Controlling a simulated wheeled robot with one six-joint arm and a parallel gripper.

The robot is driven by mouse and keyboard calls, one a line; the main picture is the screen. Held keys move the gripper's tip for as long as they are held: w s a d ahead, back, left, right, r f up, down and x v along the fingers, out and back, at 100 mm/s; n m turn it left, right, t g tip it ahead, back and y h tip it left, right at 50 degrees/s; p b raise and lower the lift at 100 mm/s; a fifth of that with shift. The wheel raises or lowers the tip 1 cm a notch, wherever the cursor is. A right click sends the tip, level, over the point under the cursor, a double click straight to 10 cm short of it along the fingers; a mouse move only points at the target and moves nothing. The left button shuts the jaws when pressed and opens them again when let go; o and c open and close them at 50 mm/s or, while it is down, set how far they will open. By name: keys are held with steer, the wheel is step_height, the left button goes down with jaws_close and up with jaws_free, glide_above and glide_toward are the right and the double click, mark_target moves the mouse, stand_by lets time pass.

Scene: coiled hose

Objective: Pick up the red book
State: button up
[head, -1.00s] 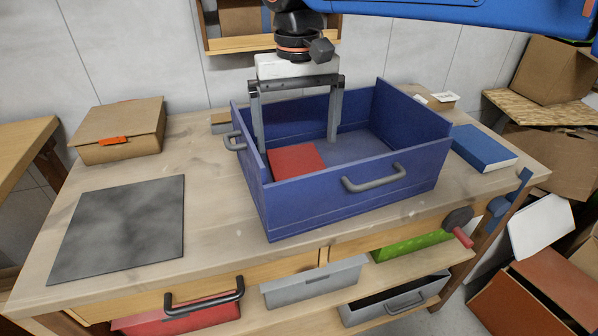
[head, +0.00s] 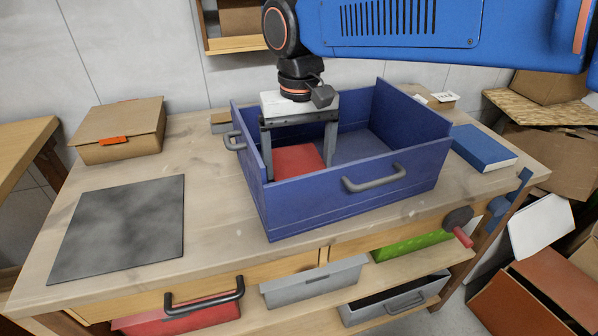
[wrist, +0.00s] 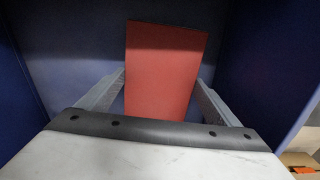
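The red book (head: 298,160) lies inside the blue box (head: 352,188), near its left end; the box's front wall hides its lower part. My gripper (head: 299,172) is down inside the box with its fingers apart, one on each side of the book. In the wrist view the red book (wrist: 164,72) lies between the two fingers, and my gripper (wrist: 160,90) is open. A gap shows between the book and the right finger; the left finger is close to the book's edge, and I cannot tell if it touches.
The box walls stand close around my gripper. A blue book (head: 483,148) lies right of the box. A cardboard box (head: 120,130) and a dark grey mat (head: 120,228) are on the left of the table (head: 210,190). Cardboard boxes (head: 545,300) lie on the floor at right.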

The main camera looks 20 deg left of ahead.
mark_target(299, 168)
steer(key=c, duration=0.6)
steer(key=shift+r, duration=8.05)
